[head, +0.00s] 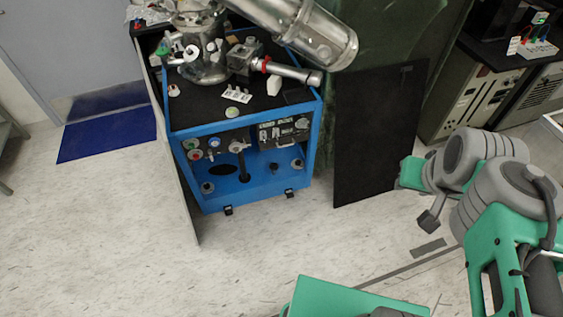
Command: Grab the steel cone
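I cannot single out the steel cone with certainty. Several small metal and pale parts sit on the black top of a blue cart (318,115). Among them, a small pale, tapered piece (174,91) stands near the top's left edge. A shiny steel vessel (204,62) stands at the back left, and a steel fitting with a red ring and a tube (292,72) lies to its right. My grey and green arm (500,205) is folded at the right, well apart from the cart. I cannot make out my gripper's fingers.
A large steel cylinder (305,30) hangs over the cart's back. A black panel (375,140) stands right of the cart, and a thin pale panel (172,150) on its left. Equipment racks (470,85) stand at the back right. A blue mat (108,133) lies left.

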